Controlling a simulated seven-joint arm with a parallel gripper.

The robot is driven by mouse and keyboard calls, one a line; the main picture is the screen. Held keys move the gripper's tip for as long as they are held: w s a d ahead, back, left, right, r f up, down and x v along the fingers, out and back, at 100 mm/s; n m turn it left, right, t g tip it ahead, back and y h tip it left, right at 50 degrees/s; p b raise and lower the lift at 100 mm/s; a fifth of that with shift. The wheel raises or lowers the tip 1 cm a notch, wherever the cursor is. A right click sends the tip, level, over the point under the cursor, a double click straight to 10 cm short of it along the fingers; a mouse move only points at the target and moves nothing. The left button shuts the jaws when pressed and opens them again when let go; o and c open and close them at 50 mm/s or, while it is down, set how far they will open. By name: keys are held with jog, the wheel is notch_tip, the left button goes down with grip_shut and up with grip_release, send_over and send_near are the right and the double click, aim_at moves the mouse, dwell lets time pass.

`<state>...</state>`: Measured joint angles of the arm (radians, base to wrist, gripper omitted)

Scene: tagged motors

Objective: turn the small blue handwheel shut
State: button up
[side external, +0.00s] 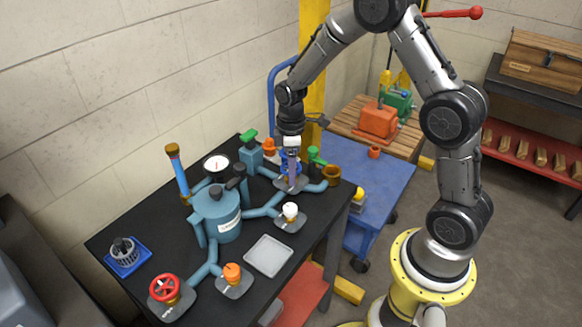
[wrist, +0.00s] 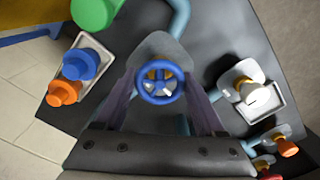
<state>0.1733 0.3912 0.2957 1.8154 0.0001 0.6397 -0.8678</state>
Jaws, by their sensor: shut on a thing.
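The small blue handwheel (wrist: 162,82) is in the middle of the wrist view, seen from above, with its spokes and hub showing. It sits on a grey plate (wrist: 166,47). In the side view the wheel (side external: 285,166) is largely hidden behind my fingers. My gripper (side external: 291,163) points straight down over the back right part of the black bench. In the wrist view my gripper (wrist: 163,90) has one purple finger on each side of the wheel, shut on its rim. The exact contact points are hard to see.
Close around stand a green-handled valve (side external: 315,156), an orange knob (side external: 269,146), a brass-coloured fitting (side external: 331,174) and a white knob (side external: 290,211). A red handwheel (side external: 165,288) and a blue-grey tank (side external: 217,214) are farther left. A grey tray (side external: 268,256) is empty.

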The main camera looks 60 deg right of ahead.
jog(key=m, duration=0.4)
jog(key=shift+m, duration=0.3)
jog(key=m, duration=0.3)
jog(key=shift+m, duration=0.4)
jog(key=m, duration=0.4)
jog(key=shift+m, duration=2.2)
jog(key=o, duration=1.3)
jog(key=shift+o, duration=0.2)
notch_tip(320, 180, up, 14)
